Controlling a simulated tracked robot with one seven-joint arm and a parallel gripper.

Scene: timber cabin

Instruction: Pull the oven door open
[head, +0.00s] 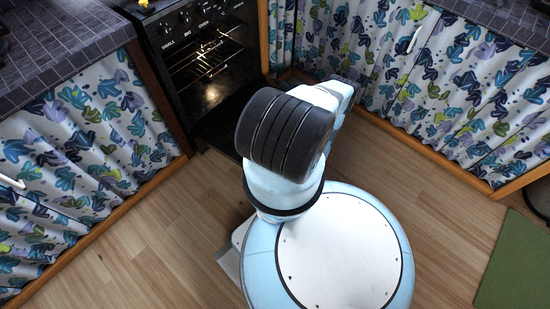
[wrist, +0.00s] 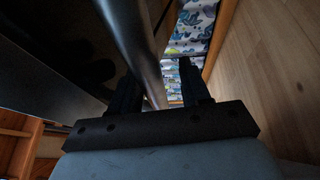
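The black oven (head: 205,60) stands at the upper left in the head view, its lit inside and wire racks (head: 203,62) showing below the knobs. A dark surface below the racks may be the lowered door; my arm hides part of it, so how far it is open is unclear. My gripper is hidden behind my arm in the head view. In the wrist view my gripper (wrist: 158,85) has its two fingers apart. A dark bar (wrist: 143,45), probably the door handle, runs between them, near the left finger. A gap shows between the bar and the right finger.
Curtained counters stand left (head: 85,150) and right (head: 440,80) of the oven. The wooden floor (head: 150,255) is clear around my base. A green mat (head: 515,265) lies at the right.

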